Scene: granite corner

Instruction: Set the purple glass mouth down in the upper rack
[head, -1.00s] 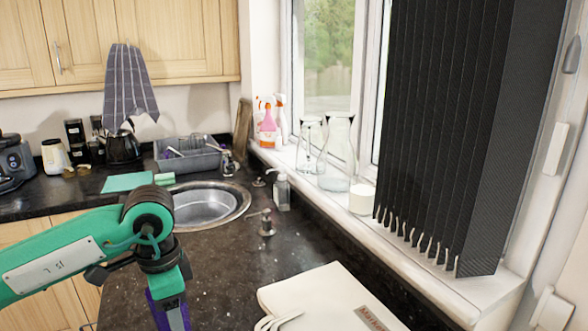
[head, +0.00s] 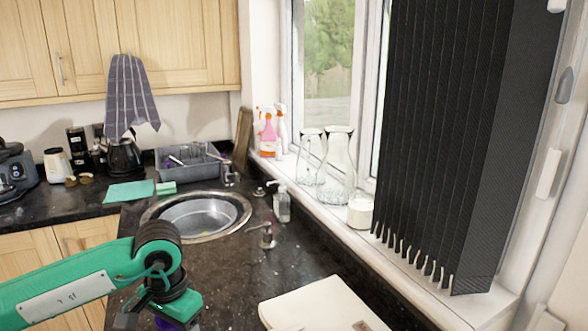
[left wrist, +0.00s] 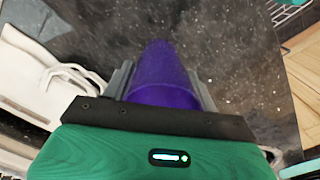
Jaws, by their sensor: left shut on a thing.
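My left gripper is shut on the purple glass (left wrist: 160,70). In the left wrist view the glass sits between the two grey fingers, its narrower end pointing away from the palm. I cannot tell which way its mouth faces. In the head view my left arm comes in at the lower left, and the gripper is mostly cut off by the bottom edge with a bit of purple there. White wire bars, perhaps part of a rack (left wrist: 290,14), show at the top right of the left wrist view. My right gripper is in neither view.
A dark granite counter (head: 225,285) holds a round sink (head: 198,215) and a grey dish drainer (head: 187,163). A white bag-like item (head: 320,306) lies at the front right. Glass carafes (head: 337,170) stand on the windowsill. A soap bottle (head: 282,204) is by the sink.

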